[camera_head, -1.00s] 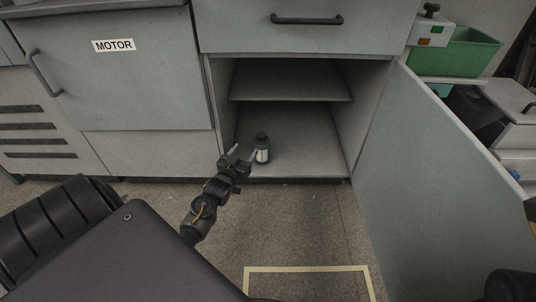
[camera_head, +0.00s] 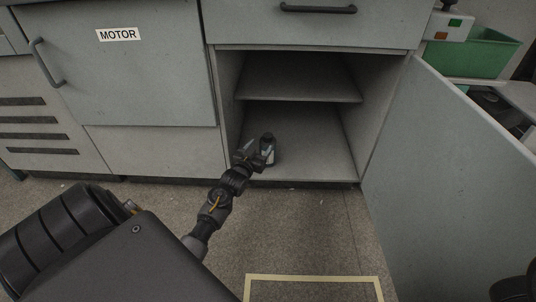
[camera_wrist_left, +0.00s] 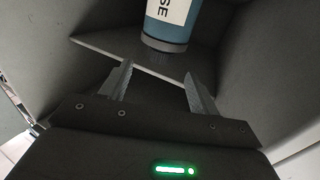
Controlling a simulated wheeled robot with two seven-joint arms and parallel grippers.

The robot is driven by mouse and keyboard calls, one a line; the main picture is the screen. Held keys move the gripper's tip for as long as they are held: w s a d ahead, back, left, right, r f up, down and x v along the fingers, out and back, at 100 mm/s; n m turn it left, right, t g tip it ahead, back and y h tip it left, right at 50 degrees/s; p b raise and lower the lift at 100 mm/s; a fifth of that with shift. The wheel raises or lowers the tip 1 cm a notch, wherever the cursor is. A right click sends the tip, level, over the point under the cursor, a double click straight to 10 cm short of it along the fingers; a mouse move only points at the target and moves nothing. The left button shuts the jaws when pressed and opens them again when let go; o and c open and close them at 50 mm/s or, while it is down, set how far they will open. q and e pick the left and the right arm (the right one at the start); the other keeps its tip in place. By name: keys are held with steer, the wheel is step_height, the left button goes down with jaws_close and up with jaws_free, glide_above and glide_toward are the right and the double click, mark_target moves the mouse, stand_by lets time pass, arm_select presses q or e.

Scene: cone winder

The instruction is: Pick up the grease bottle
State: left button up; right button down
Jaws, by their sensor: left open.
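The grease bottle (camera_head: 269,150) stands upright on the cabinet floor, near the front left of the opening. It is dark with a pale label and a dark cap. In the left wrist view the bottle (camera_wrist_left: 169,22) shows as a blue body with a white label, just beyond the fingertips and cut off by the top edge. My left gripper (camera_head: 258,153) is at the bottle in the head view and partly covers it. In the left wrist view its two fingers (camera_wrist_left: 158,72) are apart with nothing between them. My right gripper is not in view.
The open cabinet (camera_head: 310,130) has a shelf (camera_head: 300,90) above the bottle and a left side wall close to it. The cabinet door (camera_head: 450,170) stands open at the right. A drawer (camera_head: 310,22) is above. The floor in front is clear, with a yellow tape outline (camera_head: 315,278).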

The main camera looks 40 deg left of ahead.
mark_target(266, 139)
arm_select(q)
steer(key=b+x, duration=0.2)
steer(key=f+b+x, duration=0.1)
steer(key=b+x, duration=0.1)
steer(key=shift+w+a, duration=0.1)
steer(key=shift+w, duration=0.1)
steer(key=shift+w+a+r, duration=0.1)
steer(key=shift+w+r, duration=0.15)
steer(key=shift+w, duration=0.05)
jaws_close()
